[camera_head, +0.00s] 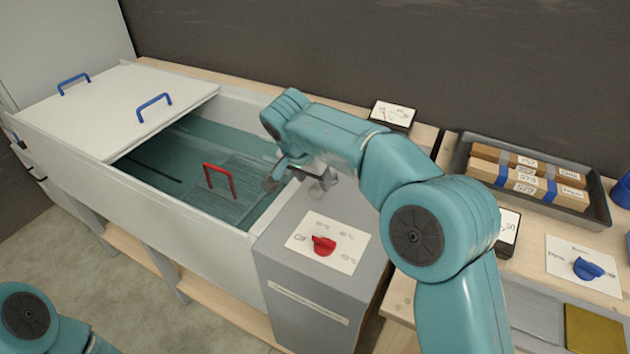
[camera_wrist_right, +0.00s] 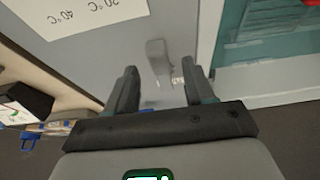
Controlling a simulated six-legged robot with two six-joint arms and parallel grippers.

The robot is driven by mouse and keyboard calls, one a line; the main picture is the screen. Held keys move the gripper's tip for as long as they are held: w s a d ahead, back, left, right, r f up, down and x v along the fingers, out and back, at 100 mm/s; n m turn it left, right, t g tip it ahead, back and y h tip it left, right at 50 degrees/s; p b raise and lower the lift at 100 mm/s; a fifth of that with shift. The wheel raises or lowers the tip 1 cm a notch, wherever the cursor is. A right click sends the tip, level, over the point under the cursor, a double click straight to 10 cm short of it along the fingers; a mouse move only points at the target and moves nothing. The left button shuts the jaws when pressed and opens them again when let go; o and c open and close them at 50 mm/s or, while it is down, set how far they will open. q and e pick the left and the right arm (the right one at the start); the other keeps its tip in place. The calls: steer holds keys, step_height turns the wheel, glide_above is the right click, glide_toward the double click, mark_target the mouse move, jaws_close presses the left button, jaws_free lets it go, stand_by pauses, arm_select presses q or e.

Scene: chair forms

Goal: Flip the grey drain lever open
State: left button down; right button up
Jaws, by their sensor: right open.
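The grey drain lever (camera_wrist_right: 158,58) is a small light-grey tab on the grey control box. In the right wrist view it lies ahead of my right gripper (camera_wrist_right: 160,78), between its two spread fingers. The jaws are open and I see no clear contact. In the head view the lever (camera_head: 326,180) shows at the back of the box top, partly hidden by my right gripper (camera_head: 297,176) and arm. My left gripper is out of view; only part of my left arm shows at the bottom left.
A water tank (camera_head: 185,205) with a red-handled basket (camera_head: 219,182) inside stands left of the box. A white lid (camera_head: 115,100) covers its far part. A tray (camera_head: 460,160) of packages stands right of my arm.

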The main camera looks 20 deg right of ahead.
steer(key=p+v, duration=0.2)
steer(key=v, duration=1.1)
steer(key=shift+r, duration=0.2)
steer(key=shift+s+a, duration=0.2)
